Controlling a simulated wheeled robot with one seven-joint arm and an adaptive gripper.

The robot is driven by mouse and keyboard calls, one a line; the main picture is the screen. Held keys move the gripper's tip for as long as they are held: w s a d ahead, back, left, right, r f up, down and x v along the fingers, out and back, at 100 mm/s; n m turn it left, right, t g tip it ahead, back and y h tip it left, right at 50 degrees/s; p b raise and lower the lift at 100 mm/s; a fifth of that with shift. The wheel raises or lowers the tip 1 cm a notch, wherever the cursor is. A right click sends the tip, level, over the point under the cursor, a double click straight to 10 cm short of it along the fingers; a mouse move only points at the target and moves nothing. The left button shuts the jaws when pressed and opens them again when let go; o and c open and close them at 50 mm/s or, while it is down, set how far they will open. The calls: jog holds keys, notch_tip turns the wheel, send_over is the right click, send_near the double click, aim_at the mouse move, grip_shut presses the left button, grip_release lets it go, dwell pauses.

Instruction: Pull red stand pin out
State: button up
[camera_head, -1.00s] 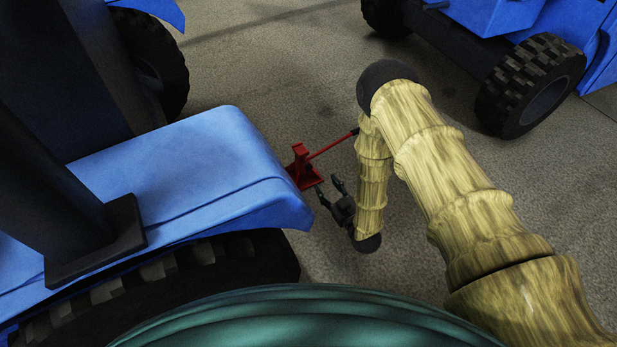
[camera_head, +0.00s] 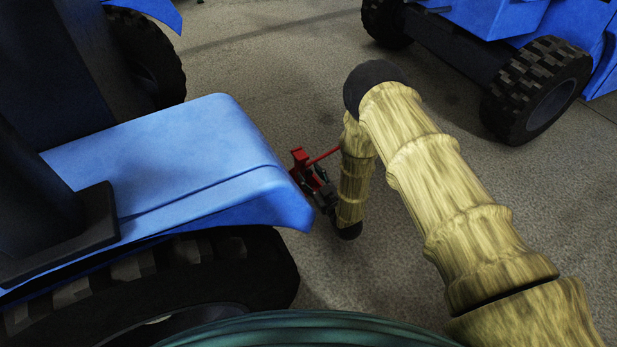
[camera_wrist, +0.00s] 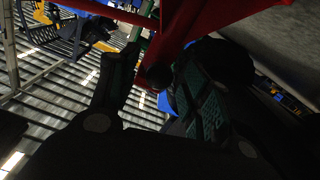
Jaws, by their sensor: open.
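The red stand (camera_head: 299,158) is on the floor just past the blue vehicle's corner, with a red bar running from it toward my arm. In the wrist view, red stand parts (camera_wrist: 182,22) fill the top middle. A small dark round end (camera_wrist: 158,76), perhaps the pin, shows between my fingers. My gripper (camera_wrist: 156,62) is open, with one finger on each side of that dark end; I cannot tell whether either touches it. In the head view my gripper (camera_head: 318,178) is at the stand's right side and partly hides it.
A blue vehicle body (camera_head: 190,150) with a large black tire (camera_head: 150,285) stands close on the left. Another blue vehicle with black tires (camera_head: 538,88) is at the upper right. Grey floor (camera_head: 270,60) is clear between them.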

jog(key=shift+x, duration=0.95)
jog(key=shift+d, duration=0.1)
grip_shut()
